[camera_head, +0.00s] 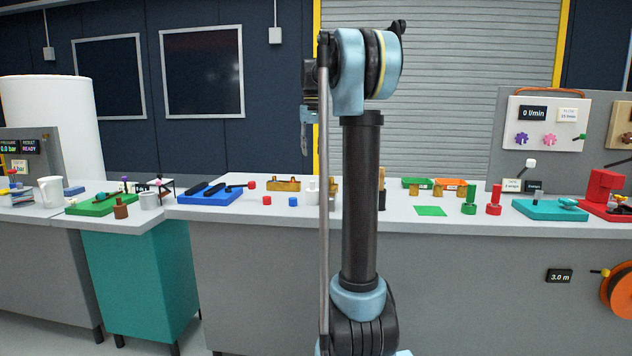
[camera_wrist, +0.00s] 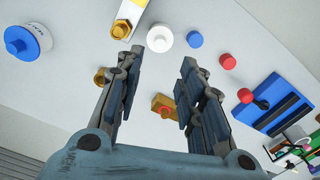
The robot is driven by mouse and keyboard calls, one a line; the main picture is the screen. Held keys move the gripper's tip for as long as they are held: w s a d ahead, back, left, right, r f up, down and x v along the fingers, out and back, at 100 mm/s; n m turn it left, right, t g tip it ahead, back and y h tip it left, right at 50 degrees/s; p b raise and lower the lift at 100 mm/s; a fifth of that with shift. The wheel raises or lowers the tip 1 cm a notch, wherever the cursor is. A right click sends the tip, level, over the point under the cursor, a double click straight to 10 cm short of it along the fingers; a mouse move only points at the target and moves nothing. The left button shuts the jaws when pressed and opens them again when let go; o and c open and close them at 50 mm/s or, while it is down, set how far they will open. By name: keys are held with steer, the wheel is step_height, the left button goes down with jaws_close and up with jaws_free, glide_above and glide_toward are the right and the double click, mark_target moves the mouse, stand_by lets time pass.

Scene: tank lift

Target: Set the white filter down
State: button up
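A small white round piece (camera_wrist: 160,38), which looks like the white filter, stands on the bench just beyond my fingertips in the wrist view. A small white piece (camera_head: 312,192) also shows beside my arm in the head view, partly hidden. My gripper (camera_wrist: 160,62) is open, with its fingers wide apart and nothing between them. A larger white drum with a blue cap (camera_wrist: 28,40) stands at the upper left of the wrist view; I cannot see it in the head view.
Near the white piece are a blue piece (camera_wrist: 195,39), a red piece (camera_wrist: 227,61) and a brass hex part (camera_wrist: 122,28). A brass block (camera_head: 285,185) and a blue tray (camera_head: 222,198) lie to its left in the head view. A green mat (camera_head: 430,211) is right of my arm.

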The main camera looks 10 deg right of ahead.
steer(key=s+f, duration=0.7)
steer(key=s, duration=0.3)
steer(key=s+f+t, duration=0.1)
steer(key=s+f, duration=0.6)
steer(key=s, duration=0.4)
steer(key=s+a+f, duration=0.1)
steer(key=s+f, duration=0.6)
steer(key=s, duration=0.3)
steer(key=shift+s+f+t, duration=0.15)
steer(key=shift+s+t, duration=0.15)
steer(key=shift+o, duration=0.6)
steer(key=s+f, duration=0.8)
steer(key=f, duration=0.3)
steer(key=shift+s+f+t, duration=0.25)
steer(key=shift+f+t, duration=0.05)
steer(key=shift+f, duration=0.1)
step_height(320, 180, up, 38)
steer(key=m+g, duration=0.2)
steer(key=m, duration=1.4)
glide_above(312, 192)
steer(key=w, duration=0.2)
steer(key=f, duration=1.1)
steer(key=shift+w+d+f, duration=0.15)
steer(key=shift+d+f, duration=0.05)
steer(key=shift+f, duration=0.15)
steer(key=shift+w+d+f, duration=0.1)
steer(key=shift+d+f, duration=0.05)
steer(key=shift+f, duration=2.45)
